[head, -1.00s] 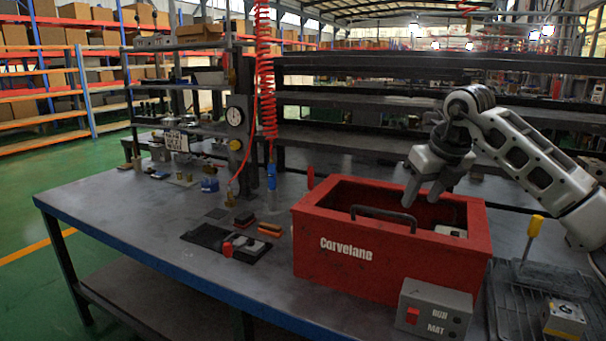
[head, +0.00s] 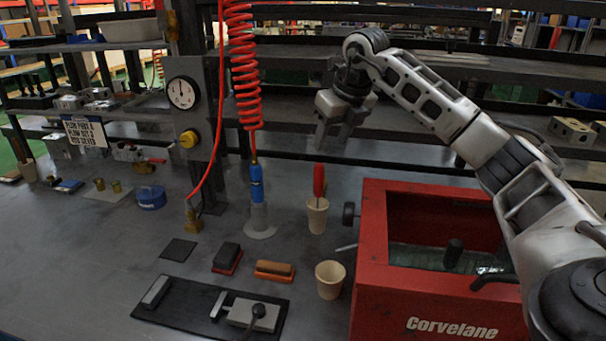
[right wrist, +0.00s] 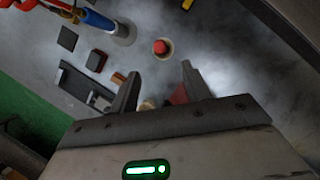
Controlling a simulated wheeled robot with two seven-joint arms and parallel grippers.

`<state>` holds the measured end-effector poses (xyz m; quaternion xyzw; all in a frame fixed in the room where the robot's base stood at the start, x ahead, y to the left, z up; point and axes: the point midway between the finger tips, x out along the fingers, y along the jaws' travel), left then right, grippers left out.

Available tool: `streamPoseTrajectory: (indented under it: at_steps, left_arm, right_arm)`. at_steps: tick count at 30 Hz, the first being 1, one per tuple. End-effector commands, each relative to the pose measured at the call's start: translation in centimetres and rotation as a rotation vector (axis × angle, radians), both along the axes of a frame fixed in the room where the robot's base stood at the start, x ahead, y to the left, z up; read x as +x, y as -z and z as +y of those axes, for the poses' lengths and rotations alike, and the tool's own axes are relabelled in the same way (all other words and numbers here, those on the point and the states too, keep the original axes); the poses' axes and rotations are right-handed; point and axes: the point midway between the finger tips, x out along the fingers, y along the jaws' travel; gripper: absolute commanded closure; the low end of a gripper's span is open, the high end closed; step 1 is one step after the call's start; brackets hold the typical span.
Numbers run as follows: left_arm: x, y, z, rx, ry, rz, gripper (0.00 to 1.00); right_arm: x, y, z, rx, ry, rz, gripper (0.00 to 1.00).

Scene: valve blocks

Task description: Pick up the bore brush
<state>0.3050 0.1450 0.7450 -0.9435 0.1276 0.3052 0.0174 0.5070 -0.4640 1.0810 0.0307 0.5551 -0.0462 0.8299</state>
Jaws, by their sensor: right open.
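A red-handled tool (head: 319,180), which looks like the bore brush, stands upright in a beige cup (head: 317,216) on the bench, left of the red box. Its lower end is hidden in the cup. My right gripper (head: 333,139) is open and empty, raised above and near this tool, pointing down. In the right wrist view the red handle (right wrist: 161,47) shows end-on in its cup, ahead of the gap between the open fingers (right wrist: 160,69) and apart from them. My left gripper is not in view.
The red box (head: 425,305) stands right of the cup. A second beige cup (head: 330,279) is in front. A blue air nozzle (head: 257,183) on a coiled red hose (head: 242,70) stands left. A black mat (head: 210,312) with tools lies at the front; rails (head: 430,130) run behind.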

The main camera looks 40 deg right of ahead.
Motion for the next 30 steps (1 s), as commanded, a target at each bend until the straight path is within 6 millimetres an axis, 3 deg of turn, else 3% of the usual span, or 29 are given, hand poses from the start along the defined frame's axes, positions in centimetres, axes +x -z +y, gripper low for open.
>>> streamPoseTrajectory:
  at_steps: [9,30]
  left_arm:
    - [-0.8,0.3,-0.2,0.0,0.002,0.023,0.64]
    - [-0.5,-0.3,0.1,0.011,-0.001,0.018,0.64]
  right_arm:
    - [2.5,6.3,-0.2,0.001,0.0,0.005,0.53]
    - [5.7,12.8,-0.6,-0.001,0.0,0.0,0.53]
